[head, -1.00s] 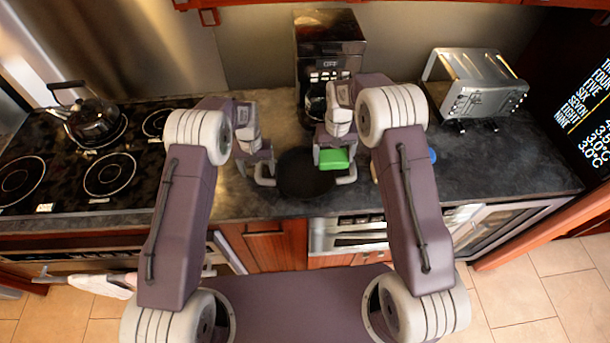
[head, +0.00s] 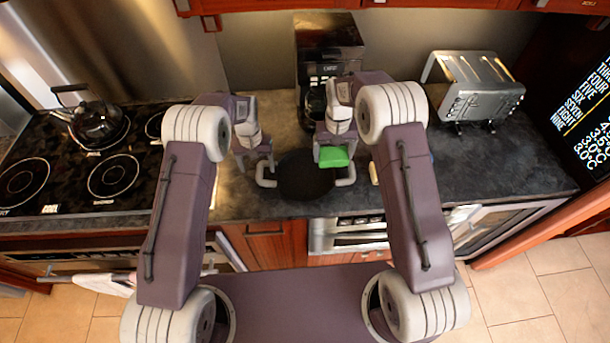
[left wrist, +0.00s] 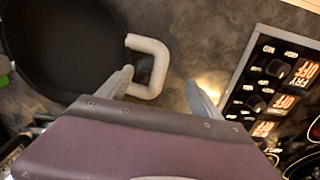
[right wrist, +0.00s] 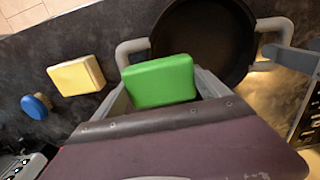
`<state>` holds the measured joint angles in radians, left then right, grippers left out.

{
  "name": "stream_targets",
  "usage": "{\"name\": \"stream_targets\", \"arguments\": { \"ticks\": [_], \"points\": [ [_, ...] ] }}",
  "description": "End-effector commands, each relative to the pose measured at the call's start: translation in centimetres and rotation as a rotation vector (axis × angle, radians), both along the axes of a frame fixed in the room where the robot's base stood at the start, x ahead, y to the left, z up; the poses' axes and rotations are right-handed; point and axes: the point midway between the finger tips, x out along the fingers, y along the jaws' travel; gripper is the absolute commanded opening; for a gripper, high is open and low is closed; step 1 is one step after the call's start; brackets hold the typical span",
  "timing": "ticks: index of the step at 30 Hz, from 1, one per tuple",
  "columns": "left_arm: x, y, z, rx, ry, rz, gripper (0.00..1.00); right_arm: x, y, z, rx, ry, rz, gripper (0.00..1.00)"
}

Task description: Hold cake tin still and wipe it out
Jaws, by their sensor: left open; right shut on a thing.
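The cake tin (head: 305,178) is a round black pan with two light grey handles, flat on the dark counter. It also shows in the left wrist view (left wrist: 65,45) and the right wrist view (right wrist: 203,45). My left gripper (head: 263,168) is open at the tin's left handle (left wrist: 152,62); in the left wrist view the handle lies between its fingertips. My right gripper (right wrist: 160,85) is shut on a green sponge (right wrist: 158,80), which shows over the tin's right part in the head view (head: 335,156). Whether the sponge touches the tin I cannot tell.
A yellow block (right wrist: 77,75) and a blue round-topped object (right wrist: 36,106) lie on the counter to the tin's right. A coffee machine (head: 328,45) stands behind the tin. A toaster (head: 478,88) is at the right; a stove with a kettle (head: 95,120) is at the left.

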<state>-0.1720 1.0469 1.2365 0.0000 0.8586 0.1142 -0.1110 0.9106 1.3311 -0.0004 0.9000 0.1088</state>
Motion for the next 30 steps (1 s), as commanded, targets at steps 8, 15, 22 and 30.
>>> {"name": "stream_targets", "arguments": {
  "ticks": [8, 15, 22, 30],
  "points": [
    [0.0, 0.0, 1.6, 0.0, 0.0, 0.0, 0.75, 0.0, 0.0, 1.2, 0.0, 0.0, 0.0, 0.12],
    [0.0, 0.0, 2.8, 0.0, -0.001, 0.0, 0.75, 0.0, 0.0, 2.0, 0.0, 0.0, 0.0, 0.12],
    [0.0, 0.0, 3.7, 0.0, -0.001, 0.0, 0.75, 0.0, 0.0, 2.7, 0.0, 0.0, 0.0, 0.12],
    [0.0, 0.0, 3.6, 0.0, -0.001, 0.0, 0.94, 0.0, 0.0, 2.6, 0.0, 0.0, 0.0, 0.12]
  ]
}}
